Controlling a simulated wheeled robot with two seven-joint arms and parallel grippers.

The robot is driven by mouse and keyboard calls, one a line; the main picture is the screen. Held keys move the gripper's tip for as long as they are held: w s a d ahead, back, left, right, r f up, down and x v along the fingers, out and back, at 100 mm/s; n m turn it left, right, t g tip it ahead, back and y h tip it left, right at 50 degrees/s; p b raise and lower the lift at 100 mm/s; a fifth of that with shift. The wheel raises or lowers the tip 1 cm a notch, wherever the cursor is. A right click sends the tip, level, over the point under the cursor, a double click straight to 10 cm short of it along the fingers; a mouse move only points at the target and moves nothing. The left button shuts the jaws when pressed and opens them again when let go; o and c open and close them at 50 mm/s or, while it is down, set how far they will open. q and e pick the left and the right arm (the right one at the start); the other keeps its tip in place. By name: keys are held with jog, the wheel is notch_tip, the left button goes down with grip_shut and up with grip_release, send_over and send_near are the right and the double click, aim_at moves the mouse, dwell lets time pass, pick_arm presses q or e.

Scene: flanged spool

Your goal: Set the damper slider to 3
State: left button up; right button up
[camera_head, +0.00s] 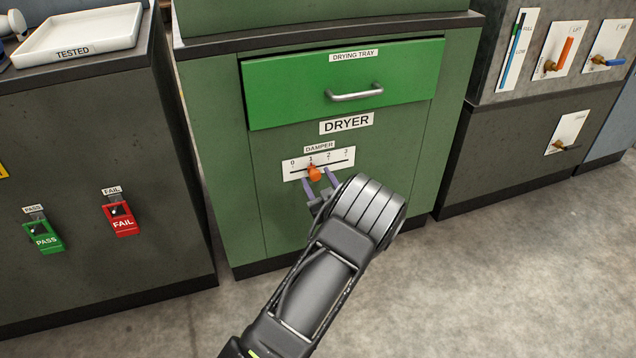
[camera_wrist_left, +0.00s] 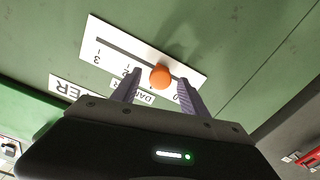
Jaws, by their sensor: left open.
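The damper slider is an orange knob (camera_head: 315,173) on a white scale plate (camera_head: 292,176) marked 0 to 3, on the green dryer front. The knob stands near the 1 mark. My left gripper (camera_head: 320,187) is open, with its two purple-grey fingers pointing at the plate, one to each side of the knob. In the left wrist view the knob (camera_wrist_left: 160,77) sits between the open fingers (camera_wrist_left: 160,90), with gaps showing; I cannot tell how deep the fingertips reach. That view shows the scale plate (camera_wrist_left: 112,50) upside down. My right gripper is not in view.
A green drying tray drawer (camera_head: 290,88) with a metal handle (camera_head: 355,93) is shut above the damper. PASS (camera_head: 43,236) and FAIL (camera_head: 121,217) switches are on the left cabinet. A white TESTED tray (camera_head: 80,32) lies on top. Levers are at upper right.

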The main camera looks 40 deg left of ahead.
pick_arm(q)
grip_shut()
dwell(0.5)
dwell(0.9)
